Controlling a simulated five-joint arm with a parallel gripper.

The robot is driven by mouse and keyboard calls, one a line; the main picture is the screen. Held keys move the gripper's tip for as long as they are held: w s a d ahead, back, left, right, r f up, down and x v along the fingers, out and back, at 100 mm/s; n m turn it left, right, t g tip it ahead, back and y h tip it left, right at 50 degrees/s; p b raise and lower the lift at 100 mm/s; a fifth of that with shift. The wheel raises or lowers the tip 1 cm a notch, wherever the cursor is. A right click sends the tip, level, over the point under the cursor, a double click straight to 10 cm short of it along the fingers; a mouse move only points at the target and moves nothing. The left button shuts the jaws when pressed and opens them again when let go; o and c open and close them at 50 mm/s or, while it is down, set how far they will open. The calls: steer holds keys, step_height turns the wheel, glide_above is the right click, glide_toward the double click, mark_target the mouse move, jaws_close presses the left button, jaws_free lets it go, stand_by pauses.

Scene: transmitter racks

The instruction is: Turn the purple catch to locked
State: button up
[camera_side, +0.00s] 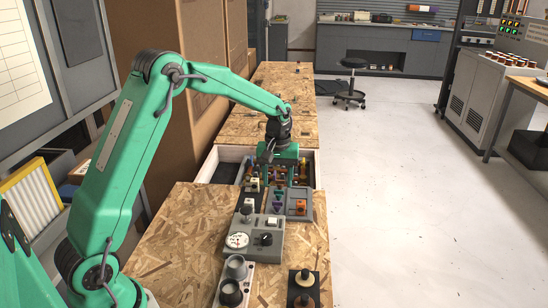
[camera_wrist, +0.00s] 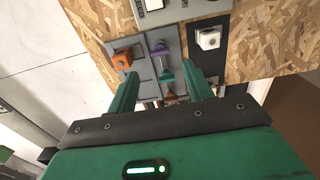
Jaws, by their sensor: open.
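The purple catch (camera_wrist: 160,47) sits on a grey panel (camera_wrist: 145,42) in the wrist view, upper middle. A teal-green catch (camera_wrist: 165,72) is right below it in that view, and an orange catch (camera_wrist: 122,59) is to its left. In the side view the purple catch (camera_side: 277,207) is small, on the grey panel beside the orange parts. My gripper (camera_wrist: 160,70) is open and empty, its fingers spread on either side of the teal-green catch's column. The purple catch lies just beyond the fingertips in the wrist view. In the side view my gripper (camera_side: 280,178) hangs over the panel's far end.
A black strip with a white knob (camera_wrist: 208,38) flanks the panel. Nearer in the side view are a grey box with a dial (camera_side: 237,240) and a grey cylinder unit (camera_side: 231,290). An open white drawer (camera_side: 228,154) lies behind. Bare chipboard (camera_side: 180,240) is at left.

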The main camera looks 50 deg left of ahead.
mark_target(277, 202)
steer(key=shift+f, duration=3.55)
steer(key=c, duration=1)
